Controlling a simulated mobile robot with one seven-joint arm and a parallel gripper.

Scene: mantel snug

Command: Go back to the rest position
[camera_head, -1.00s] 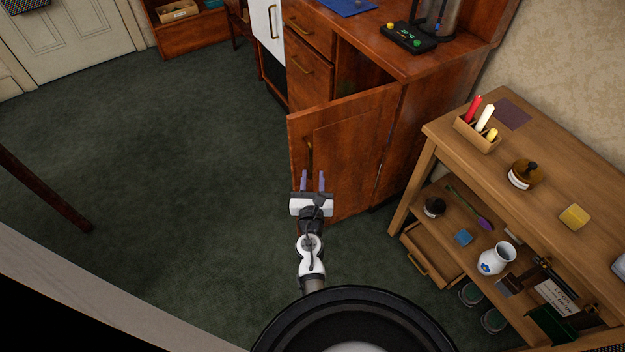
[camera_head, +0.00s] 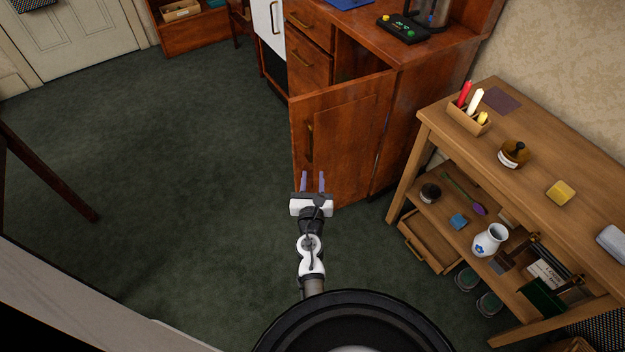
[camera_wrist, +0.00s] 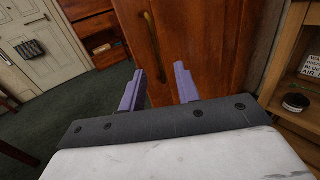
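My gripper (camera_head: 312,183) is open and empty, with its two purple fingers spread apart. In the head view it shows in front of the lower part of an open reddish-brown cabinet door (camera_head: 350,135). In the wrist view, my gripper (camera_wrist: 160,90) has its fingers on either side of bare door surface, and the door (camera_wrist: 205,40) fills the middle. The brass handle (camera_head: 309,142) of the door lies above the fingertips in the head view, apart from them. It also shows in the wrist view (camera_wrist: 154,45). Nothing is held.
A wooden shelf table (camera_head: 555,165) stands at the right, carrying candles, jars and a white jug (camera_head: 490,240). Its low drawer (camera_head: 428,245) is pulled out. A dark table leg (camera_head: 50,175) is at the left. The green carpet (camera_head: 190,150) between is clear.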

